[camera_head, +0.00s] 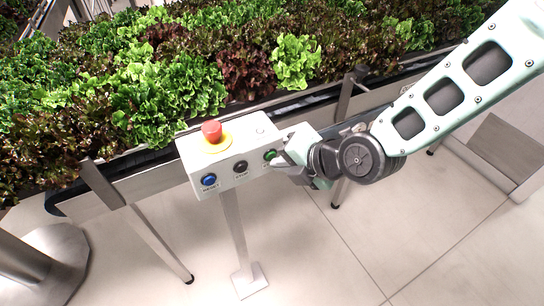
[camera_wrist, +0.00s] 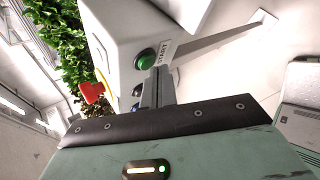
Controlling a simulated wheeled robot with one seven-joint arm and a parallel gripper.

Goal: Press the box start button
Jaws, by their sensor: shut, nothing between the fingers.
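The white control box (camera_head: 228,157) stands on a post in front of the lettuce bed. Its front face has a blue button (camera_head: 209,180) at left, a black button (camera_head: 240,166) in the middle and a green button (camera_head: 270,155) at right. A red mushroom button (camera_head: 212,131) on a yellow base sits on top. My gripper (camera_head: 283,160) is shut and empty, with its tips beside the green button; I cannot tell whether they touch it.
Green and dark red lettuce (camera_head: 170,95) fills the long bed behind the box. The bed's metal legs (camera_head: 135,220) stand on either side of the box post (camera_head: 237,235). The tiled floor (camera_head: 330,255) at front right is clear.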

